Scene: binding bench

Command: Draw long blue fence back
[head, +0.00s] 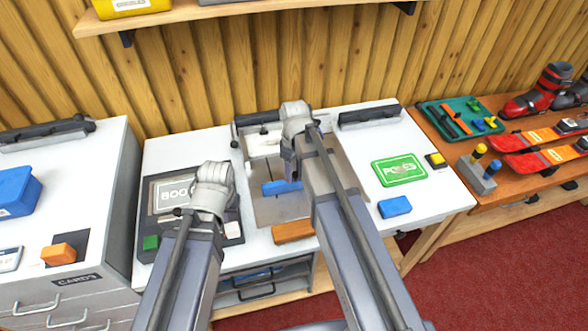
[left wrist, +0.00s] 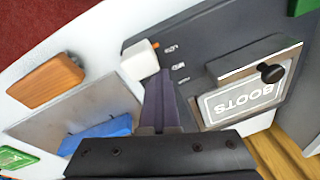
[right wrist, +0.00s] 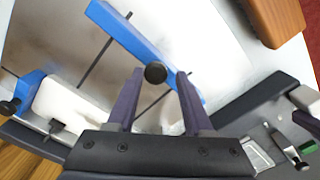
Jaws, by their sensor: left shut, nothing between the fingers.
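The long blue fence (head: 280,187) lies across a grey metal plate (head: 282,209) on the white bench. In the right wrist view the fence (right wrist: 130,32) runs diagonally and has a round black knob (right wrist: 155,73). My right gripper (head: 291,172) is over the fence, its fingers open on either side of the knob with gaps visible. In the left wrist view part of the blue fence (left wrist: 98,133) shows beyond my left gripper (left wrist: 160,75). That gripper is shut and empty, above the dark BOOTS panel (head: 160,180). My right forearm hides part of the plate in the head view.
A shorter blue piece (right wrist: 28,88) with a knob sits beside a white block. An orange block (head: 293,231) lies at the plate's front edge. A blue block (head: 395,207) and a green POLES card (head: 399,170) lie on the right of the bench.

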